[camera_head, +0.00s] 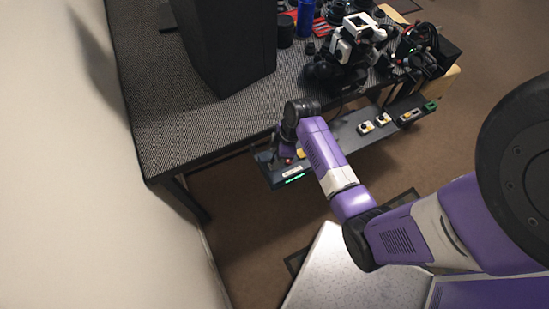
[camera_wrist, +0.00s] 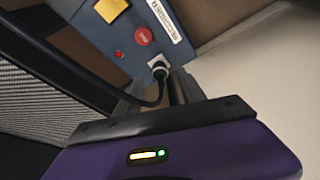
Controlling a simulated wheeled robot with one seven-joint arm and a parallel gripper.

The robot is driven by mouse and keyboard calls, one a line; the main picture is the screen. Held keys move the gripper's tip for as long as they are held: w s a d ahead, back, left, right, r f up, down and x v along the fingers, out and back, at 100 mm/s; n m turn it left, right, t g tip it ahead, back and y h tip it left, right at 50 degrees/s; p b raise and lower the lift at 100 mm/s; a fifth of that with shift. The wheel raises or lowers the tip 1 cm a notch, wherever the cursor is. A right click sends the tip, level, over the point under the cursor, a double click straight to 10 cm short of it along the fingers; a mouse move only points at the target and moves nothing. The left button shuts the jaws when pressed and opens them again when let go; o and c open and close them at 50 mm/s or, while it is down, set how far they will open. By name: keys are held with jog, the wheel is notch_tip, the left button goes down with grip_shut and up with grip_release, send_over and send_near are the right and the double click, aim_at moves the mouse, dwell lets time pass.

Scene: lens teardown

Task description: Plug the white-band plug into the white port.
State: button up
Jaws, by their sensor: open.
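A plug with a pale band (camera_wrist: 158,66) and a black cable stands at a whitish square port (camera_wrist: 176,57) on a blue-grey panel (camera_wrist: 108,48) in the wrist view. It appears to sit in the port; how deeply, I cannot tell. The cable curves back from it toward my gripper. My gripper (camera_wrist: 155,92) is open, its fingers just short of the plug and apart from it. In the head view my gripper (camera_head: 284,150) is over the left end of the panel and hides that part.
The panel carries a red button (camera_wrist: 143,35), a yellow square (camera_wrist: 111,9) and a label (camera_wrist: 164,20). In the head view white fittings (camera_head: 366,127) sit farther right on it. A black box (camera_head: 222,50) and a white-and-black device (camera_head: 352,40) stand on the table (camera_head: 180,125).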

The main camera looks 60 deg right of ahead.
jog(key=v, duration=0.5)
jog(key=shift+s+r, duration=0.1)
jog(key=shift+r, duration=0.15)
dwell(0.3)
